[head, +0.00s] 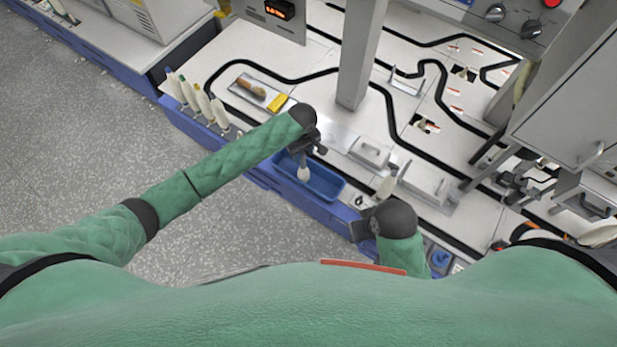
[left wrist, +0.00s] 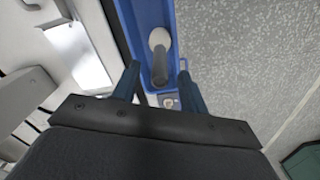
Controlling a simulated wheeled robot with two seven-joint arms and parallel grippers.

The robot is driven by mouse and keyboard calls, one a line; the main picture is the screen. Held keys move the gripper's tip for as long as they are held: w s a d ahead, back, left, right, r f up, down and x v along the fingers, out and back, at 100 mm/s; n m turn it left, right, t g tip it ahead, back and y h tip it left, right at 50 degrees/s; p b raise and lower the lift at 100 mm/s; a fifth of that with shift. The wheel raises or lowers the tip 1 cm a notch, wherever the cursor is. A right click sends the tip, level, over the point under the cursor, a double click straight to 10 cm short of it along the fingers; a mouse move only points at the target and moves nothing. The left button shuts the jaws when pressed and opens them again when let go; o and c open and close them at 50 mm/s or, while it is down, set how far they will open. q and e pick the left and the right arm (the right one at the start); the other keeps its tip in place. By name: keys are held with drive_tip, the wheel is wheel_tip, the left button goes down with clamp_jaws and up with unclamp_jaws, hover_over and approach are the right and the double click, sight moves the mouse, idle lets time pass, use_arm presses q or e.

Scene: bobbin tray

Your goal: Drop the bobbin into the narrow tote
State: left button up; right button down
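The bobbin, with a pale rounded end and a grey shank, shows in the left wrist view (left wrist: 160,62) between and beyond the fingertips. In the head view its pale end (head: 303,173) appears just below my left gripper (head: 306,150), within the outline of the narrow blue tote (head: 333,196). The tote also shows in the left wrist view (left wrist: 171,18). My left gripper's fingers (left wrist: 158,66) stand apart, with a gap on both sides of the shank. I cannot tell whether the bobbin touches the tote floor. My right gripper (head: 359,230) is small and dark; its fingers are unclear.
Several pale bobbins (head: 189,95) stand in a row at the bench's left end. A tray (head: 246,93) with a brown-and-tan item and a yellow block (head: 277,102) lies behind. A grey post (head: 358,60) rises from the bench. Speckled floor lies in front.

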use_arm(q)
drive_tip(key=shift+r, duration=0.1)
drive_tip(key=shift+r+b, duration=0.35)
drive_tip(key=shift+r, duration=3.45)
